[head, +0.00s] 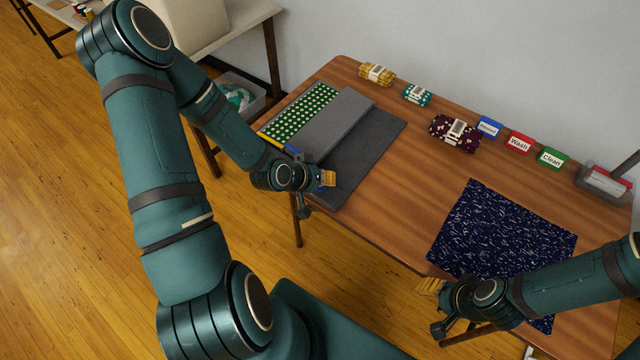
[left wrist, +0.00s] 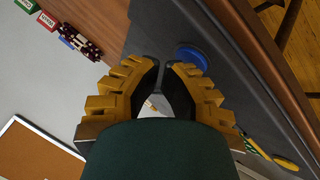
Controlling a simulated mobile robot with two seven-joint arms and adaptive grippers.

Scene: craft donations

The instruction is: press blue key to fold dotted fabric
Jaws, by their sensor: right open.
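The green dotted fabric (head: 303,112) lies flat on the far left part of the grey folding board (head: 365,150), partly beside a raised-looking grey panel (head: 335,125). The blue key (head: 293,151) is at the board's front edge, partly hidden by my left arm; it shows as a blue disc in the left wrist view (left wrist: 192,57). A yellow key (head: 270,139) sits left of it. My left gripper (head: 327,179) is over the board's front edge, right of the blue key, its fingertips almost together and empty. My right gripper (head: 432,286) is open and empty by the navy fabric.
Navy patterned fabric (head: 505,230) lies on the table's right. Mustard (head: 376,74), green (head: 417,95) and maroon (head: 455,133) fabric bundles line the back, with blue (head: 488,127), red (head: 519,141) and green (head: 552,157) labels. A clear bin (head: 605,182) stands far right. The table's middle is clear.

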